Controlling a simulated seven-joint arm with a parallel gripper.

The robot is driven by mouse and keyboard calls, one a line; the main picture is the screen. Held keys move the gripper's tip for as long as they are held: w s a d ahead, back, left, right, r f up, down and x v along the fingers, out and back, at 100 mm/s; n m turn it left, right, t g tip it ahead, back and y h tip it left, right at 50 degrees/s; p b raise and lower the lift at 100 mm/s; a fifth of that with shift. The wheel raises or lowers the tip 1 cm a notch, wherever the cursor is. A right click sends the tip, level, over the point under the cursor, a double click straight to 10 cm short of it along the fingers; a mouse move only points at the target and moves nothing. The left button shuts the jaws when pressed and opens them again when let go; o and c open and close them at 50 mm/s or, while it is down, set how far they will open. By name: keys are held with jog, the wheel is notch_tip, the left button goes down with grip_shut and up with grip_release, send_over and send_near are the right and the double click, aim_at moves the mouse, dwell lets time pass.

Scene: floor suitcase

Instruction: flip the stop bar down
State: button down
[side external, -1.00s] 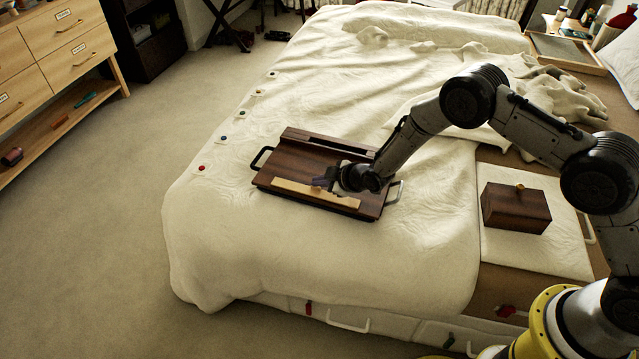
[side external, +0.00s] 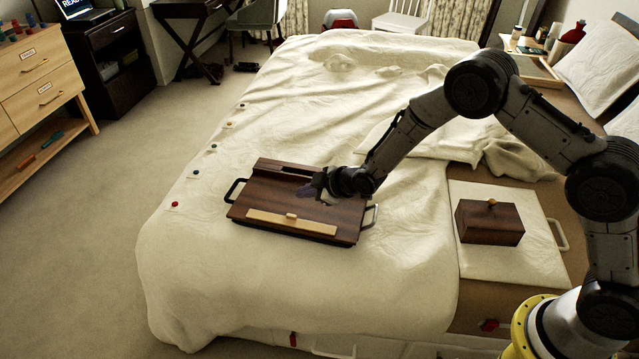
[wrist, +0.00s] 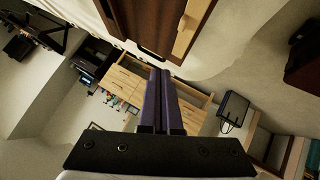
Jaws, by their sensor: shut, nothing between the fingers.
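The dark brown wooden board (side external: 270,192) lies on the bed, with a black handle at its left and a pale one at its right. The stop bar (side external: 265,221), a light wood strip with a small tab at its middle, runs along the board's near edge. It looks flat, but its exact tilt is hard to tell. My gripper (side external: 305,191) has purple fingers and hovers over the board's right half, behind the bar and apart from it. In the wrist view my gripper (wrist: 160,72) is shut and empty, and the bar (wrist: 189,28) shows at the top.
A dark wooden box (side external: 489,224) with a knob stands on a white board (side external: 540,250) to the right. A rumpled white blanket (side external: 200,262) covers the bed. Small coloured markers lie along its left side. A drawer chest (side external: 42,75) stands at the far left.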

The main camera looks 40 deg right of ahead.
jog(key=s+d+r, duration=0.1)
jog(key=s+r, duration=0.1)
jog(key=s+d+r, duration=0.1)
jog(key=r, duration=0.1)
jog(key=shift+d, duration=0.3)
jog(key=d+r+m+t, duration=0.1)
jog(key=d+r+t, duration=0.25)
jog(key=r, duration=1.75)
jog(key=s+d+r+m+h, duration=0.2)
jog(key=s+d+r, duration=0.2)
jog(key=s+r, duration=0.25)
jog(key=s+d+r+m+g+h, duration=0.1)
jog(key=s+d+r+m, duration=0.1)
jog(key=s, duration=0.7)
jog(key=s+d+r+m+g, duration=0.1)
jog(key=s+d+m, duration=0.1)
jog(key=s, duration=0.7)
jog(key=s+f+m+g, duration=0.3)
jog(key=s+f+g, duration=0.2)
jog(key=s+f, duration=0.4)
jog(key=s, duration=0.5)
jog(key=shift+s+a+f, duration=0.15)
jog(key=shift+s+a, duration=0.1)
